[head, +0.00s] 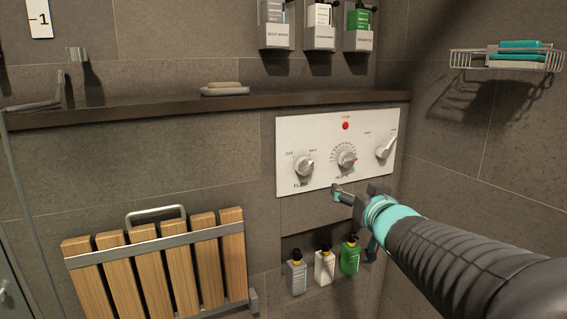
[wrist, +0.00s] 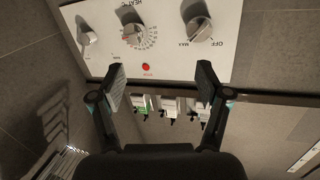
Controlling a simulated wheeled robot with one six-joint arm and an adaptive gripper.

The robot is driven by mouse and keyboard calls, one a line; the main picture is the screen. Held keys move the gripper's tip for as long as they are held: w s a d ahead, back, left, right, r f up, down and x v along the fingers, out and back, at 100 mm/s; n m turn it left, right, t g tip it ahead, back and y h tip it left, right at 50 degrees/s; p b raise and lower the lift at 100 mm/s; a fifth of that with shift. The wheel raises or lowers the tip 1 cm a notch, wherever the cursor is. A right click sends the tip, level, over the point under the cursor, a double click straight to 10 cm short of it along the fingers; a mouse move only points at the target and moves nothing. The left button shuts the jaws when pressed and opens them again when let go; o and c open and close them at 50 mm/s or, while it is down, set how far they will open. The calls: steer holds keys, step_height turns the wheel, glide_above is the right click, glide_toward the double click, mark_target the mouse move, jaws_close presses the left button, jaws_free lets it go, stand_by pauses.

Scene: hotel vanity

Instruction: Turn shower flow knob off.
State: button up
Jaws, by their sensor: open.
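The flow knob (head: 304,166) is a silver knob at the left of the white control panel (head: 323,122), between OFF and MAX marks. Its bar looks slanted towards the MAX side in the head view. In the wrist view, which is upside down, the flow knob (wrist: 199,30) is at the upper right, with its OFF and MAX marks. My gripper (head: 352,195) is below the panel, to the right of the flow knob and apart from it. In the wrist view my gripper (wrist: 160,82) has its fingers wide apart with nothing between them.
A heat dial (head: 346,159) and a third knob (head: 385,150) are right of the flow knob. A red STOP button (head: 345,126) is above the dial. A shelf (head: 150,110) runs above; bottles (head: 323,267) stand in a niche below. A slatted seat (head: 160,260) is at left.

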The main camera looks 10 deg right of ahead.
mark_target(308, 167)
steer(key=w+a+y, duration=0.1)
steer(key=w+a, duration=0.1)
steer(key=w, duration=0.3)
steer(key=w+a+n+y, duration=0.1)
steer(key=w+a+y, duration=0.1)
steer(key=w, duration=0.3)
steer(key=w+a+n+y+b, duration=0.1)
steer(key=w+a+y, duration=0.1)
steer(key=w, duration=0.3)
steer(key=shift+w+a+r, duration=0.2)
steer(key=shift+a+r, duration=0.2)
steer(key=shift+a, duration=0.25)
steer(key=c, duration=1.2)
